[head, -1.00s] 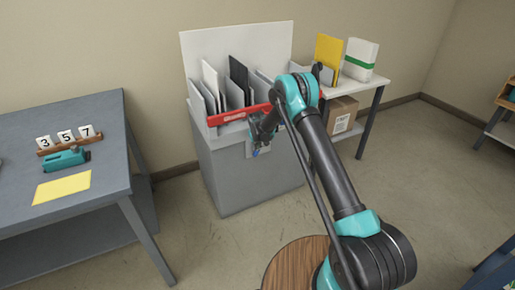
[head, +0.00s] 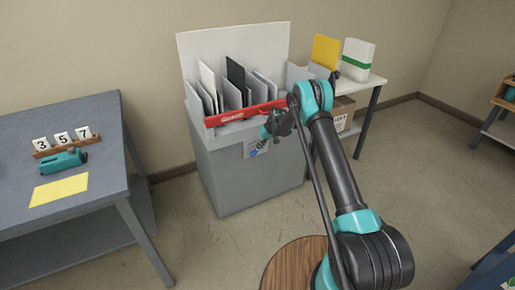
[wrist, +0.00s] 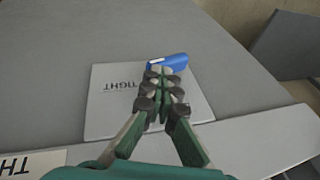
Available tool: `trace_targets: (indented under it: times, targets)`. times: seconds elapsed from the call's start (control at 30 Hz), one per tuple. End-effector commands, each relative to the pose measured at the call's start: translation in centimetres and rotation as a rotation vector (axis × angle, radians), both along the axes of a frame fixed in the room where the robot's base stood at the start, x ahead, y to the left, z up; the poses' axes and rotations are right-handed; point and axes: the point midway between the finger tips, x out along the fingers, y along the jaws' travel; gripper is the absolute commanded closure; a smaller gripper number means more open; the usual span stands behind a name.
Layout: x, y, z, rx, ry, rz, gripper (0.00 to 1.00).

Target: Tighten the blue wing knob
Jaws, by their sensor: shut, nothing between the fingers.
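The blue wing knob (wrist: 172,61) sits on a pale plate (wrist: 105,110) marked "TIGHT" on the grey cabinet's face. It has a white mark at its left end, and its near side is partly hidden by my fingertips. In the head view the knob (head: 254,152) is a small blue spot on the plate, below the red guard bar. My gripper (wrist: 160,73) is shut and empty, its tips right in front of the knob; I cannot tell whether they touch it. My gripper also shows in the head view (head: 264,134).
A red guard bar (head: 240,115) runs across the cabinet (head: 230,180) top, below several upright sheets. A shelf table with a box (head: 343,113) stands to the right. A grey table (head: 100,125) with a teal tool (head: 62,160) is at left. The floor between is clear.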

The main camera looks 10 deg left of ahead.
Motion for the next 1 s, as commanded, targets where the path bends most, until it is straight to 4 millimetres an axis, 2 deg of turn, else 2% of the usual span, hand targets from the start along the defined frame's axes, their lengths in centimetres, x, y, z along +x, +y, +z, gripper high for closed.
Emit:
trace_targets:
  times: [1.0]
  targets:
    - [0.51,-0.69,-0.65,-0.007,-0.005,0.002,1.0]
